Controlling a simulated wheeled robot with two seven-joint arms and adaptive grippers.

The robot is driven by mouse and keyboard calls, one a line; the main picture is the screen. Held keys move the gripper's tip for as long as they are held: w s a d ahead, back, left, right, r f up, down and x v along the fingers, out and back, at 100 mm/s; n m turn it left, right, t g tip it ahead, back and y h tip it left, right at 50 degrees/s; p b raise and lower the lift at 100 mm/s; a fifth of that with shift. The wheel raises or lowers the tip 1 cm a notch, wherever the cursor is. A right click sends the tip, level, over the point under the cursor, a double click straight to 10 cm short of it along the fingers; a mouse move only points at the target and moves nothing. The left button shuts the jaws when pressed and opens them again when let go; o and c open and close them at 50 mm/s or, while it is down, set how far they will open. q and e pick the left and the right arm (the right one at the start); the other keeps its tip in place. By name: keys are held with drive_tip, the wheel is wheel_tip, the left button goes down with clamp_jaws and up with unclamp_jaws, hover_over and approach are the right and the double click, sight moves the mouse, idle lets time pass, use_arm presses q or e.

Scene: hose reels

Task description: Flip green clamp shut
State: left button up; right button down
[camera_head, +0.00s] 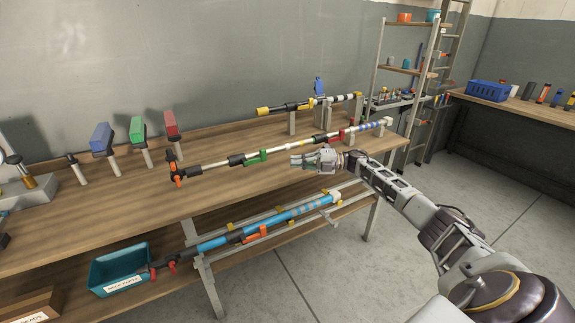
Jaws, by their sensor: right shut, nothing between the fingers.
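A green clamp piece (257,157) sits on the white-and-black jointed pole (215,162) that lies across the bench. It looks low and flat along the pole; whether its lever is shut is too small to tell. My right gripper (294,161) is to the right of the green clamp, just in front of the pole. Its fingers are together with nothing between them, pointing left toward the clamp, with a gap between. My left gripper is out of view.
Blue, green (137,130) and red blocks on posts stand at the bench's back left. A second pole (300,105) with an upright blue piece (319,87) rests on grey supports behind. A blue pole (280,220) and teal bin (120,270) are on the lower shelf.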

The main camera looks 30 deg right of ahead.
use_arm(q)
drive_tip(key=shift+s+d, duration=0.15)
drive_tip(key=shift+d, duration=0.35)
use_arm(e)
drive_tip(key=shift+s+d, duration=0.2)
drive_tip(key=shift+d, duration=0.4)
drive_tip(key=shift+s+d, duration=0.15)
drive_tip(key=shift+d, duration=0.45)
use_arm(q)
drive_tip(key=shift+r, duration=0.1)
